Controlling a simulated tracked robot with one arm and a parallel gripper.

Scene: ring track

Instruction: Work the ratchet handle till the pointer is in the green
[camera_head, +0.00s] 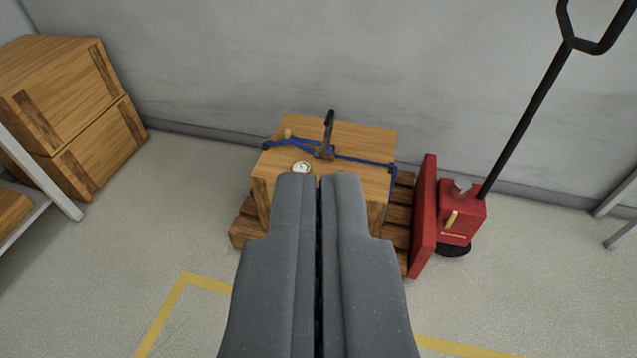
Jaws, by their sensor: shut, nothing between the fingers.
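The ratchet handle (329,129) is dark and stands up from the ratchet on top of a wooden crate (358,133). A blue strap (365,160) runs across the crate top through the ratchet. A small round white gauge (301,168) lies on the crate top, left of the ratchet; its pointer and green zone are too small to read. My gripper (319,178) is shut and empty. In the picture its fingertips overlap the crate's near edge, below the ratchet and gauge, and appear apart from both. The fingers hide part of the crate's front.
The crate sits on a wooden pallet (245,230). A red pallet jack (461,212) with a tall black handle stands at its right. Stacked wooden boxes (68,95) and a shelf are at left. A grey wall is behind. Yellow-lined floor (160,312) lies open in front.

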